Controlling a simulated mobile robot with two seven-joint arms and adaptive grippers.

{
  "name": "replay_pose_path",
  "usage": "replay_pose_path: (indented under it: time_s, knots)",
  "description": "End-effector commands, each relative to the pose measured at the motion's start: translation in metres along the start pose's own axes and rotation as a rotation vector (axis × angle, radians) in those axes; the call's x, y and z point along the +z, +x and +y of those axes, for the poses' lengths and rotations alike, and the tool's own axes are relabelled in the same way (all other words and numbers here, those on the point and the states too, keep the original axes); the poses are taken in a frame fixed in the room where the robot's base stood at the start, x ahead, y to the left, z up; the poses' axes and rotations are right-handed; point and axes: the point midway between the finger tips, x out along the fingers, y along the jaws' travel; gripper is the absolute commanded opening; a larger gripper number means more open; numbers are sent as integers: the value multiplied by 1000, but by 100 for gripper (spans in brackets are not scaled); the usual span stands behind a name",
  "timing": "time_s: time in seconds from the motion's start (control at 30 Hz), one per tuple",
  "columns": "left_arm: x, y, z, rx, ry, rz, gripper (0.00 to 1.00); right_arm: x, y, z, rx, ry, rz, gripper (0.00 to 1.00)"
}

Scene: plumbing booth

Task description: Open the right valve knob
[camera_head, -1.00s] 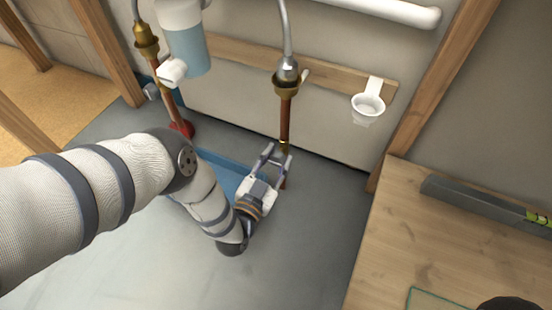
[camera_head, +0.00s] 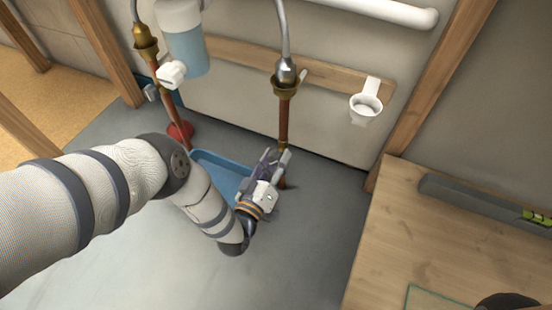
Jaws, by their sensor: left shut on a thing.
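The right copper pipe (camera_head: 284,122) runs down the wall below a brass fitting and a bent metal hose. My left gripper (camera_head: 276,158) is at the low end of this pipe, just above the floor. Its fingers are closed at the right valve knob, which they mostly hide. A small brass part (camera_head: 283,147) of the valve shows just behind the fingertips. How far the knob is turned cannot be seen. My right gripper is not in view.
A blue tray (camera_head: 212,172) lies on the grey floor beside my left gripper. The left copper pipe (camera_head: 177,122) and a blue-and-white filter canister (camera_head: 186,45) are at upper left. A white cup holder (camera_head: 365,108) hangs right. A wooden bench (camera_head: 425,240) fills the lower right.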

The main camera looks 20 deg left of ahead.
Motion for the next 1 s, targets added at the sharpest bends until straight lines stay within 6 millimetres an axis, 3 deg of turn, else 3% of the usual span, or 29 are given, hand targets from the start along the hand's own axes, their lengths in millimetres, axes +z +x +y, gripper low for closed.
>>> replay_pose_path:
  time_s: [0.5,1.0]
  knots:
    - [1,-1,1,-2,-432,-3,6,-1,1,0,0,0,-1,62]
    - [1,-1,3,-2,-610,-5,6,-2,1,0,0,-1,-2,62]
